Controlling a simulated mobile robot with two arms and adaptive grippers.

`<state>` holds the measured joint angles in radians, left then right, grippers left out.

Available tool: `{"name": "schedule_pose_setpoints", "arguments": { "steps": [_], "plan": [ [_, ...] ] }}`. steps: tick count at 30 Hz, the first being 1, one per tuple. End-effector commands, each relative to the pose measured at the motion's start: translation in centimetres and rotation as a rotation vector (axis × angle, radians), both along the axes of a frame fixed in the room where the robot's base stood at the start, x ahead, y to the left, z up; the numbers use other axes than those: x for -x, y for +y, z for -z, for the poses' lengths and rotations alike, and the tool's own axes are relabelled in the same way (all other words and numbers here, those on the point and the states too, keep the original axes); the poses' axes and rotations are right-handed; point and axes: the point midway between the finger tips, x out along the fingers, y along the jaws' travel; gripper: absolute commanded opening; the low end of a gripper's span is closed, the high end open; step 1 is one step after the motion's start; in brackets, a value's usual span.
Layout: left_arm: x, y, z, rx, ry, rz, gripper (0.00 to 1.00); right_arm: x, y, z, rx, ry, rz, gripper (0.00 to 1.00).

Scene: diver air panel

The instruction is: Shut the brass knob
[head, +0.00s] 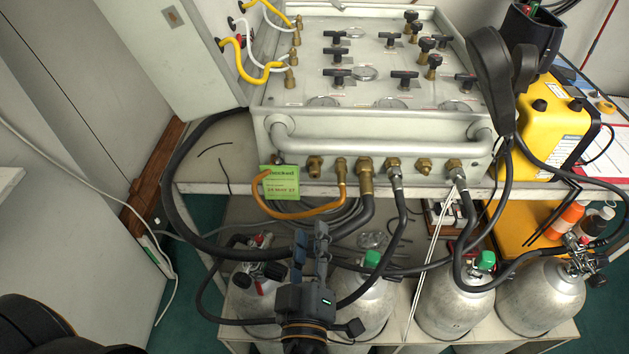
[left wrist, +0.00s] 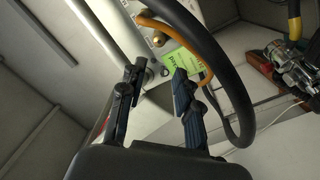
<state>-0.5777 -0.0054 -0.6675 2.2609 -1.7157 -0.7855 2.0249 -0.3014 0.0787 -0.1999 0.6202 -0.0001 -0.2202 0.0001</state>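Several brass fittings line the panel's front face in the head view. One knob-like brass piece (head: 315,166) sits at the left end beside the green tag (head: 283,183), and a similar one (head: 424,166) is farther right. I cannot tell for certain which is the brass knob. In the left wrist view a brass piece (left wrist: 158,39) shows beyond the fingertips, near the green tag (left wrist: 182,60). My left gripper (head: 310,240) is below and in front of the panel, its fingers apart with nothing between them. It also shows open in the left wrist view (left wrist: 157,72). My right gripper is not seen.
The grey panel (head: 385,105) carries black-handled valves and stands on a bench. An orange hose (head: 300,212) and thick black hoses (head: 190,160) loop close to my left gripper. Silver cylinders (head: 455,305) stand below. A yellow case (head: 550,115) is at the right.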

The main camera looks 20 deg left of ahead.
Motion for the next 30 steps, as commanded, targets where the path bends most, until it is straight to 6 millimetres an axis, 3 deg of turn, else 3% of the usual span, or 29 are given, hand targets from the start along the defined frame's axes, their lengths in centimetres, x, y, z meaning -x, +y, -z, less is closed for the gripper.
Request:
{"name": "schedule_pose_setpoints", "arguments": {
  "steps": [5, 18, 24, 30],
  "plan": [
    [-2.2, 0.6, -0.6, 0.0, -0.005, -0.002, 0.33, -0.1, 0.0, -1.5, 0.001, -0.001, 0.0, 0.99],
    [-10.8, 2.8, -0.5, -0.003, -0.002, 0.002, 0.33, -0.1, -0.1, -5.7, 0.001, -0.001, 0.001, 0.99],
    [-12.8, 3.3, -0.2, -0.002, 0.0, 0.002, 0.33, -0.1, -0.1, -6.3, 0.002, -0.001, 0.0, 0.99],
    [-13.2, 3.4, 0.0, -0.001, 0.001, 0.002, 0.33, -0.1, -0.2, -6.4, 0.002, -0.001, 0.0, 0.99]
  ]
}}
